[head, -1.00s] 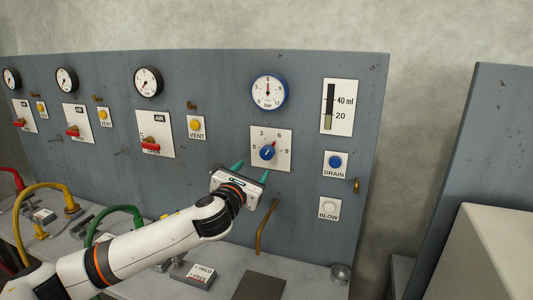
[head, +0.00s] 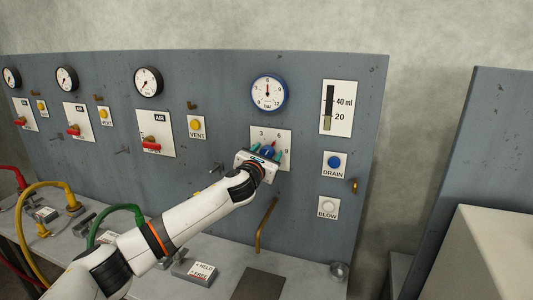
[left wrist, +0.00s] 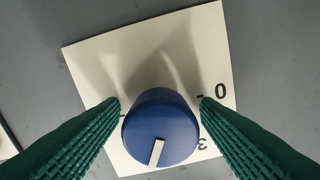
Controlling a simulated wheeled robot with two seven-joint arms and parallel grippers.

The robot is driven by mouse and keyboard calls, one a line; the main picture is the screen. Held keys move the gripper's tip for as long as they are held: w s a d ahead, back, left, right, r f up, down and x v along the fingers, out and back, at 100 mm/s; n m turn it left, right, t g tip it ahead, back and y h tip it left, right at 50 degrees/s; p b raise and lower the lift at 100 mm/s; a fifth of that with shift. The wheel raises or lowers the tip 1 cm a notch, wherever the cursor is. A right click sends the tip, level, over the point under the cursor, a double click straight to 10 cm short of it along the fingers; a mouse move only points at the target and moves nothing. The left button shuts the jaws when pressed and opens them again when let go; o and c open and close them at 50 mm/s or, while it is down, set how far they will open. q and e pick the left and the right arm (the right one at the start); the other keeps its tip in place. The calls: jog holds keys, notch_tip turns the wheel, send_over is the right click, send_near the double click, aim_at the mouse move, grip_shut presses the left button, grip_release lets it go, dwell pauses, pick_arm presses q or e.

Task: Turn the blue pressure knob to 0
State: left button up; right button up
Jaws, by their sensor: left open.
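The blue pressure knob (head: 267,149) sits on a white dial plate (head: 284,137) on the grey panel. In the left wrist view the knob (left wrist: 160,122) has a white pointer line aimed down and slightly left, away from the printed 0 at the right of the plate (left wrist: 150,60). My left gripper (head: 267,152) is open, with its green fingers on either side of the knob. In the left wrist view the fingers (left wrist: 160,105) straddle it; whether they touch it I cannot tell. My right gripper is not in view.
A blue-rimmed gauge (head: 268,92) above the knob has its needle pointing about straight up. A level gauge (head: 337,108), a DRAIN button (head: 335,164) and a BLOW button (head: 328,208) are at the right. A brass pipe (head: 267,224) stands below the dial plate.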

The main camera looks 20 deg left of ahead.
pick_arm(q)
jog(key=c, duration=1)
